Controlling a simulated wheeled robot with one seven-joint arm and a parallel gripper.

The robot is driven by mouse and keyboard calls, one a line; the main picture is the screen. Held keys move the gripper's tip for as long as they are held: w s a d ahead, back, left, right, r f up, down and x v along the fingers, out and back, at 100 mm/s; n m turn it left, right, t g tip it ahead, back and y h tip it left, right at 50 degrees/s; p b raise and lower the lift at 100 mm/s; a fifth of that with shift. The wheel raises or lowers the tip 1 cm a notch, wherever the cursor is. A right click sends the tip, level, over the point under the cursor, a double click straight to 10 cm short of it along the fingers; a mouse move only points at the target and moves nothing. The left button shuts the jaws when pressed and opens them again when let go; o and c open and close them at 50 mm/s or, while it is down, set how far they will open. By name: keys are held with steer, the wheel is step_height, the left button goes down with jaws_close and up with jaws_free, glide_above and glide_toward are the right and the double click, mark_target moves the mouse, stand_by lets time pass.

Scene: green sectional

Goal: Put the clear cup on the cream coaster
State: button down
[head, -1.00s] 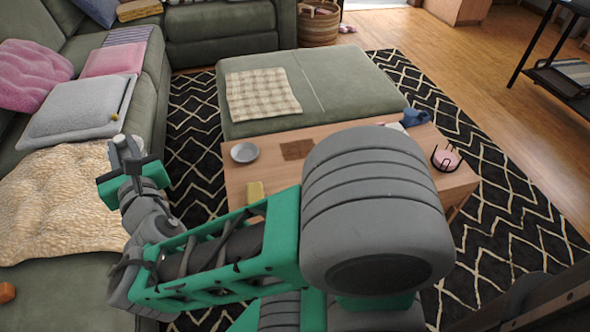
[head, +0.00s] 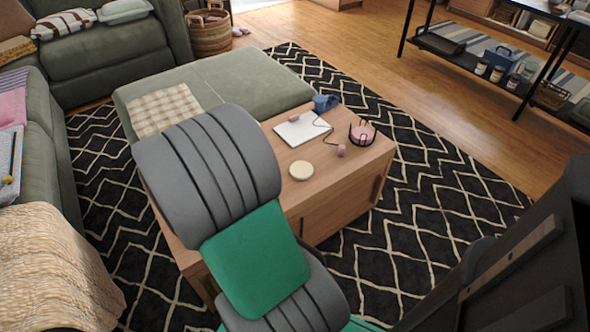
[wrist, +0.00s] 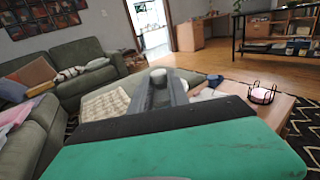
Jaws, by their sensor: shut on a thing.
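The cream coaster (head: 301,170) is a flat round disc lying bare on the wooden coffee table (head: 338,183), near its front edge. My gripper (wrist: 165,92) points forward in the wrist view, shut on a small pale, see-through thing that I take for the clear cup (wrist: 158,78). The cup is mostly hidden by the fingers and its tilt is hard to tell. In the head view my thick arm links hide the gripper and the left part of the table. The coaster does not show in the wrist view.
A green ottoman (head: 215,80) is behind the table. The rug at right is clear.

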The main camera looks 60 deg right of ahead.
steer(key=s+d+f+m+g+h, duration=0.1)
steer(key=s+d+f+m+g, duration=0.2)
steer(key=s, duration=0.5)
steer(key=s+d+f+g+h, duration=0.1)
steer(key=s+d+f+g, duration=0.1)
steer(key=s+d+f, duration=0.45)
steer(key=w+d+f+b, duration=0.7)
steer(key=d+f, duration=0.2)
steer(key=f, duration=0.1)
steer(key=shift+w, duration=0.25)
steer(key=shift+d, duration=0.1)
steer(key=shift+f, duration=0.15)
steer(key=c, duration=1.3)
jaws_free()
steer(key=shift+o, duration=0.2)
